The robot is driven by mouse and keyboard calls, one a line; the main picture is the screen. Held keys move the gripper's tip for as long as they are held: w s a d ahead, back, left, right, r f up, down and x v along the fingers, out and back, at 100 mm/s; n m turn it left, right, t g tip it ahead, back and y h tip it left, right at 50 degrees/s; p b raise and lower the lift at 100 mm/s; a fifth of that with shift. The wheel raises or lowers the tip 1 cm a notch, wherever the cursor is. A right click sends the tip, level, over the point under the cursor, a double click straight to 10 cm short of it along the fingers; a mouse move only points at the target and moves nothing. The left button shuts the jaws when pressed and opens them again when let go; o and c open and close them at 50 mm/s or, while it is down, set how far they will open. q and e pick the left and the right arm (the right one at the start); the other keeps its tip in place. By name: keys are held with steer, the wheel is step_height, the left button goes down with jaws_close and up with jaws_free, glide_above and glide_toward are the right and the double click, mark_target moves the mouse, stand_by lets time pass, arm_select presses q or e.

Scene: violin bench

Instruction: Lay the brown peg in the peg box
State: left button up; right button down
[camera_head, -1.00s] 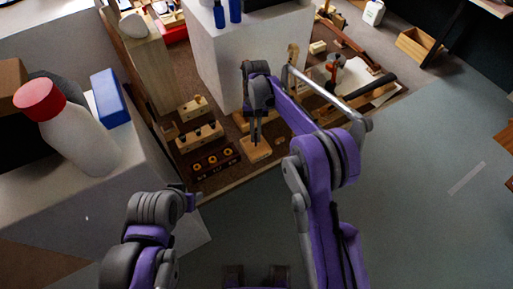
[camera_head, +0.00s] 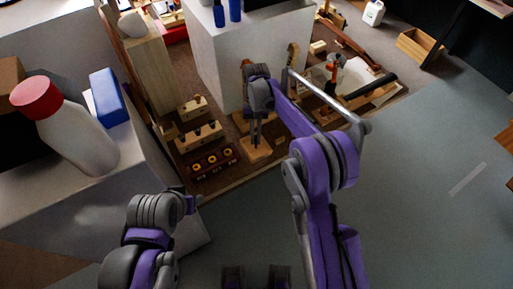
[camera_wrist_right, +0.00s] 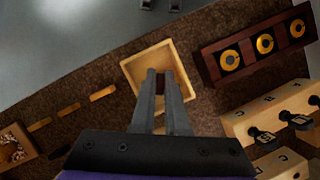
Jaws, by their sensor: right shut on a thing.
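A small, square, open light-wood box (camera_wrist_right: 128,70), which I take as the peg box, stands near the front edge of the bench. It also shows in the head view (camera_head: 262,154). My right gripper (camera_head: 255,143) points down over it. In the right wrist view the fingertips (camera_wrist_right: 163,72) are close together over the box's inside.
Left of the box in the head view are a dark rack (camera_head: 211,163) with gold rings and light-wood blocks (camera_head: 199,136) with black pegs. Several thin wood strips (camera_wrist_right: 102,93) lie in a row in the wrist view. A white cabinet (camera_head: 215,70) stands behind.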

steer(key=c, duration=0.8)
jaws_free()
steer(key=shift+c, duration=0.2)
steer(key=v, duration=0.7)
steer(key=shift+r, duration=0.25)
steer(key=shift+w+r, duration=0.1)
